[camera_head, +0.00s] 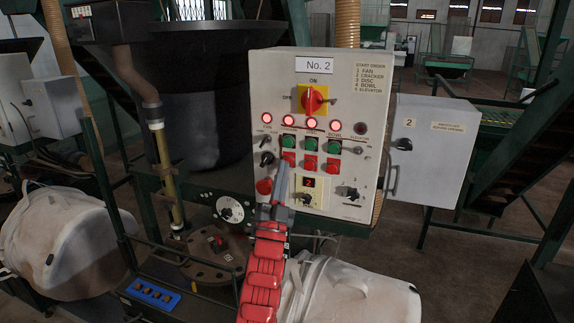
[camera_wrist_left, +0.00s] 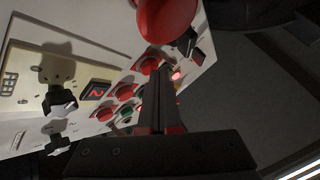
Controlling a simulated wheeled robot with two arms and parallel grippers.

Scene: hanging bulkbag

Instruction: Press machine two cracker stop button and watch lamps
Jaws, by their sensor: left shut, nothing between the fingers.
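The grey machine two control panel (camera_head: 318,75) stands ahead, labelled "No. 2". Its lamp row has several lit red lamps (camera_head: 312,124); the rightmost lamp (camera_head: 360,129) is dark. Green buttons (camera_head: 311,144) sit above red buttons (camera_head: 310,162). The leftmost red button (camera_head: 289,158), under the cracker column, is beside my left gripper's tip. My left gripper (camera_head: 282,168) is shut and empty, pointing up at the panel's lower left. In the left wrist view its fingers (camera_wrist_left: 155,92) reach toward the buttons; I cannot tell whether they touch. The right gripper is not in view.
A red mushroom knob (camera_head: 264,186) is left of the gripper and looms large in the wrist view (camera_wrist_left: 165,18). A yellow-red main switch (camera_head: 314,99) is above. A grey box (camera_head: 428,150) stands right, white bags (camera_head: 350,295) below, a dark hopper (camera_head: 195,100) left.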

